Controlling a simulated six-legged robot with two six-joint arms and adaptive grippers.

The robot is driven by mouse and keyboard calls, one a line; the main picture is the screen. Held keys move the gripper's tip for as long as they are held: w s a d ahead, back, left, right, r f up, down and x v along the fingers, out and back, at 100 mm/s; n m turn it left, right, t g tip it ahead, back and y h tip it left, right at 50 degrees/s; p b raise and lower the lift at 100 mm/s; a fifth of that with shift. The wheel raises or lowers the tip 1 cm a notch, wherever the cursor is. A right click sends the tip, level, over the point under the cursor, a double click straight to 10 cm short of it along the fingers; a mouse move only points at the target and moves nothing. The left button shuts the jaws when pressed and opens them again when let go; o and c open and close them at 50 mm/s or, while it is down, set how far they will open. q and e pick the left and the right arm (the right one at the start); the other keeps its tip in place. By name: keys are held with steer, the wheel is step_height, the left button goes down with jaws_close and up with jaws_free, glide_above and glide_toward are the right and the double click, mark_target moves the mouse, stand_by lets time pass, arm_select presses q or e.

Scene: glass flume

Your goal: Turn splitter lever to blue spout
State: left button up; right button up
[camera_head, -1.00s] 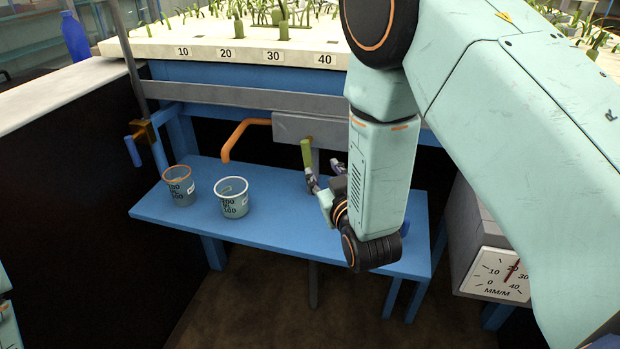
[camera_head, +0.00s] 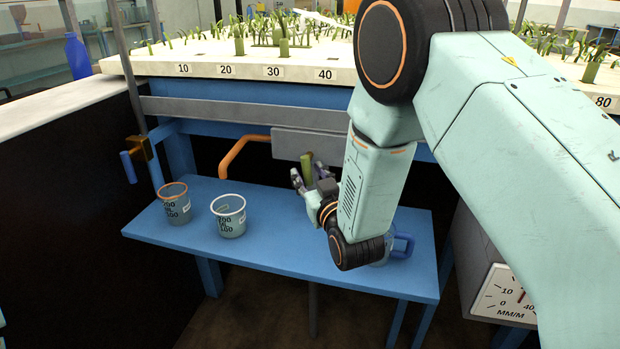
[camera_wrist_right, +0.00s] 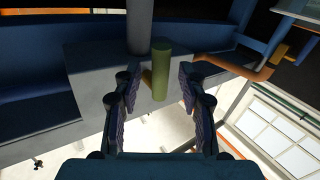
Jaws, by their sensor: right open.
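The splitter's grey box (camera_head: 305,146) hangs under the flume, with an orange spout (camera_head: 240,150) bending down on its left. Its green lever (camera_head: 307,166) hangs at the front of the box. My right gripper (camera_head: 308,176) is open at the lever, with a finger on each side of it. In the right wrist view the green lever (camera_wrist_right: 160,72) stands between the two open fingers of the gripper (camera_wrist_right: 159,88), with gaps on both sides. A blue spout cannot be made out; my right arm covers the area right of the box. My left gripper is out of view.
A blue shelf (camera_head: 280,251) below holds an orange-rimmed cup (camera_head: 174,206) and a white-rimmed cup (camera_head: 229,219). A blue handle-like part (camera_head: 403,246) shows behind my right wrist. A dial gauge (camera_head: 505,295) stands at the right.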

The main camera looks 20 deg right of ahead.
steer(key=shift+c, duration=0.4)
jaws_close()
steer(key=shift+r+p, duration=0.2)
steer(key=shift+p, duration=0.4)
steer(key=shift+s+d+r+n+g+h+p, duration=0.15)
steer(key=shift+n+g+p, duration=0.75)
steer(key=shift+p, duration=0.9)
steer(key=shift+s+d+r+n+g+h+p, duration=0.2)
steer(key=shift+n+g+p, duration=0.4)
steer(key=shift+n+p, duration=0.85)
steer(key=shift+w+f+m+p, duration=0.1)
steer(key=shift+w+m+p, duration=0.05)
steer(key=shift+m+p, duration=0.2)
